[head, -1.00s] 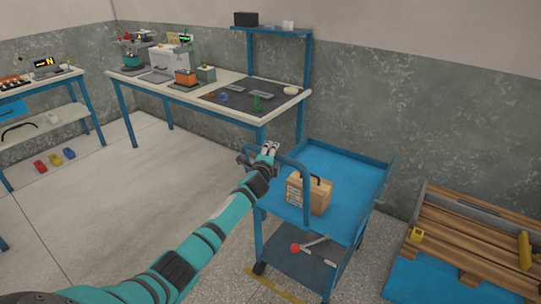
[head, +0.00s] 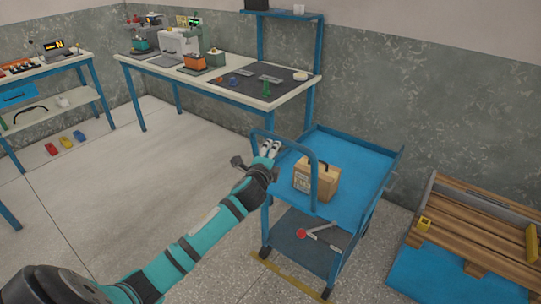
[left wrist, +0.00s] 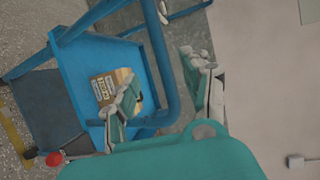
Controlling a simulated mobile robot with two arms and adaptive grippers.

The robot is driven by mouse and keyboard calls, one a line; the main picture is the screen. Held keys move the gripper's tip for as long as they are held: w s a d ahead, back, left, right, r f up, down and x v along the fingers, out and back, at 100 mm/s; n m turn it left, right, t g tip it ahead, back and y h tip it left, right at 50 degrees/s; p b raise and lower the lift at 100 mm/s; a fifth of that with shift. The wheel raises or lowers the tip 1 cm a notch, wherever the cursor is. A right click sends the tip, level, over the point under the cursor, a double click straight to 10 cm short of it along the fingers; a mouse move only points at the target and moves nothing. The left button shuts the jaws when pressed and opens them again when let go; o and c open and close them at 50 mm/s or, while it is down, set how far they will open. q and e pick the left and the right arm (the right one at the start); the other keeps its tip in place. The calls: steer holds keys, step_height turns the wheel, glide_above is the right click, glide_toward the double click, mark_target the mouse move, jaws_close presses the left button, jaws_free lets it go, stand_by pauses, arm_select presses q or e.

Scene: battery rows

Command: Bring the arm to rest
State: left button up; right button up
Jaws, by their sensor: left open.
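My left arm reaches out from the lower left in the head view. Its left gripper (head: 268,149) is open and empty, in front of the blue cart's (head: 350,158) handle as seen from the head. A tan box with a dark handle and a printed label (head: 318,180) stands on the cart's top shelf. The box also shows in the left wrist view (left wrist: 104,88), partly behind one finger. My right gripper is not in view.
The cart's blue handle (head: 313,170) is close to the left gripper. A red-ended tool (head: 302,233) lies on the cart's lower shelf. A workbench (head: 190,82) with several devices stands behind. A wooden pallet (head: 480,235) is at right.

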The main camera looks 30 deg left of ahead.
arm_select(q)
steer(key=shift+s, duration=0.2)
stand_by(0.4)
steer(key=s+d+f+n+g+h, duration=0.1)
steer(key=s+f+g, duration=0.15)
steer(key=f, duration=0.75)
steer(key=s+f+n+g, duration=0.1)
steer(key=s+f+n, duration=0.15)
steer(key=f, duration=0.85)
steer(key=s+d+f+n+g+h, duration=0.1)
steer(key=s+d+f+g, duration=0.1)
steer(key=s+f, duration=0.7)
steer(key=s+d+f+n+g+h, duration=0.1)
steer(key=s+d+f+n+g, duration=0.1)
steer(key=s+f, duration=0.65)
steer(key=s+d+f+n+g, duration=0.2)
steer(key=s+f, duration=0.4)
steer(key=s, duration=0.5)
steer(key=s+d+f+n+g+h, duration=0.1)
steer(key=s+d+f, duration=0.3)
steer(key=s, duration=0.8)
steer(key=s+d+f+n+g, duration=0.3)
steer(key=s+d+f, duration=0.1)
steer(key=s+f, duration=0.5)
steer(key=shift+s+h, duration=0.4)
steer(key=shift+s, duration=0.75)
steer(key=shift+d+g, duration=0.1)
steer(key=shift+g, duration=0.15)
